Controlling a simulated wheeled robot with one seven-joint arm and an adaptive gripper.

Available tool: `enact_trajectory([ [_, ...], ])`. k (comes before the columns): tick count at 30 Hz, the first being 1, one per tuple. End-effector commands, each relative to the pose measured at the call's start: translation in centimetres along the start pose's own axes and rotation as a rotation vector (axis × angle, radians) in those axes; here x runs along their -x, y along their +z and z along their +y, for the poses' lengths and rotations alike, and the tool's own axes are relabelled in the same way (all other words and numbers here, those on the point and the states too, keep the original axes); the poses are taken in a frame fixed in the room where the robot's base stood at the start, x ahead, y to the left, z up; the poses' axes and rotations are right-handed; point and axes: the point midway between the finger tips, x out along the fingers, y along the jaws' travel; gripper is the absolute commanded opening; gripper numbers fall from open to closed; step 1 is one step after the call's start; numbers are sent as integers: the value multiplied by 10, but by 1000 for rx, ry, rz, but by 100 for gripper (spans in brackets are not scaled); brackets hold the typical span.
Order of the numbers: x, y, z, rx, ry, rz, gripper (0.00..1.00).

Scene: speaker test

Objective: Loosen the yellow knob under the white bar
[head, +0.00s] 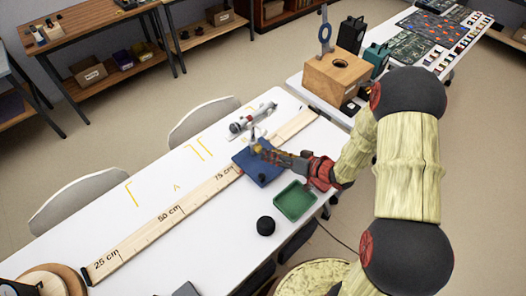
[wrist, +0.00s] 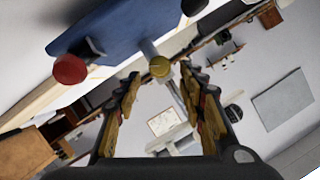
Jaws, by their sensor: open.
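The yellow knob (wrist: 159,67) shows in the wrist view, at the end of a short pale grey stem by the blue plate (wrist: 125,28). My gripper (wrist: 162,77) is open, with one finger on each side of the knob in the picture. I cannot tell whether either finger touches it. A pale rod (wrist: 174,92) shows just past the knob; I cannot tell whether it is the white bar.
A red knob (wrist: 69,69) is left of the yellow one. A grey-white device (head: 252,119) stands behind the plate. A long wooden ruler (head: 165,217), a green tray (head: 295,200) and a black ball (head: 265,226) are on the white table. A wooden box (head: 337,78) stands beyond.

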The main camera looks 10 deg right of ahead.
Motion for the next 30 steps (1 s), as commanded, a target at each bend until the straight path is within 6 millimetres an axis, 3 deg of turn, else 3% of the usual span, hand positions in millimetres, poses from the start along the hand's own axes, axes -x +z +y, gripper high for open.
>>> enact_trajectory([
  [3, -21, 2, 1, 4, -2, -1, 40],
  [10, -46, 0, 1, 2, 1, 0, 40],
  [21, -50, -1, 0, 2, 2, 0, 40],
  [30, -50, -1, 1, 2, 2, 0, 23],
])
